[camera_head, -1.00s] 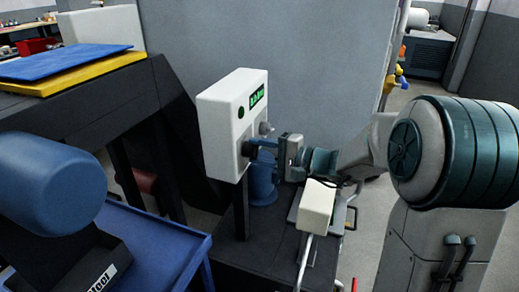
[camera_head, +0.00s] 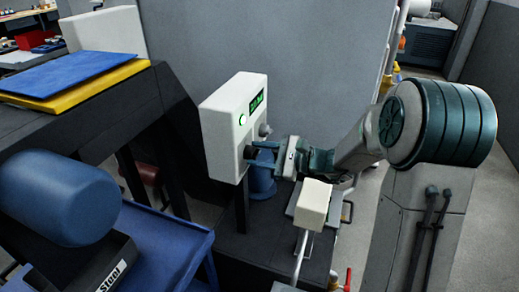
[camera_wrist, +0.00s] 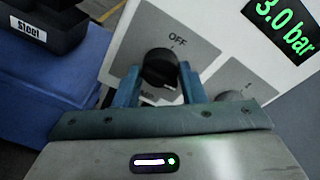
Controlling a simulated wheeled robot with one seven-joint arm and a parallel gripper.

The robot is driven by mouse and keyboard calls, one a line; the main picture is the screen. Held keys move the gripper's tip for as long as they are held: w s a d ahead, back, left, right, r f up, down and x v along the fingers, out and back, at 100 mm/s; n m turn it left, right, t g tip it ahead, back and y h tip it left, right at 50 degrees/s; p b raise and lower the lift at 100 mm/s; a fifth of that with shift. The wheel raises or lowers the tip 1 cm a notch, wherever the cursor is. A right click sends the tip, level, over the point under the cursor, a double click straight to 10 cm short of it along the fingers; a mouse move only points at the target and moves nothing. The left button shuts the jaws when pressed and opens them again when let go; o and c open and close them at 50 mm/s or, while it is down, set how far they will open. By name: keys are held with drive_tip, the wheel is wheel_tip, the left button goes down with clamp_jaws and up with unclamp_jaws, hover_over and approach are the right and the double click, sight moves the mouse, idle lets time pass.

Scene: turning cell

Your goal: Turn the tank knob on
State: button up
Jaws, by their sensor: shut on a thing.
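The tank knob (camera_wrist: 160,68) is a black round knob on a grey plate of the white control box (camera_head: 226,125). In the wrist view the word OFF stands above it, and a further label below it is partly hidden by my gripper. My gripper (camera_wrist: 158,84) has one finger on each side of the knob and is shut on it. In the head view my gripper (camera_head: 266,153) reaches the box from the right. The green display (camera_wrist: 285,28) reads 3.0 bar.
A second grey knob (camera_wrist: 232,97) sits on the box to the right. A small white box on a stand (camera_head: 313,204) is below my arm. A blue cart (camera_head: 165,245) with a bin marked Steel (camera_head: 110,272) is at lower left.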

drive_tip(key=shift+r+m, duration=0.1)
drive_tip(key=shift+m, duration=0.2)
drive_tip(key=o, duration=1)
drive_tip(key=v, duration=1.3)
drive_tip(key=shift+d, duration=0.45)
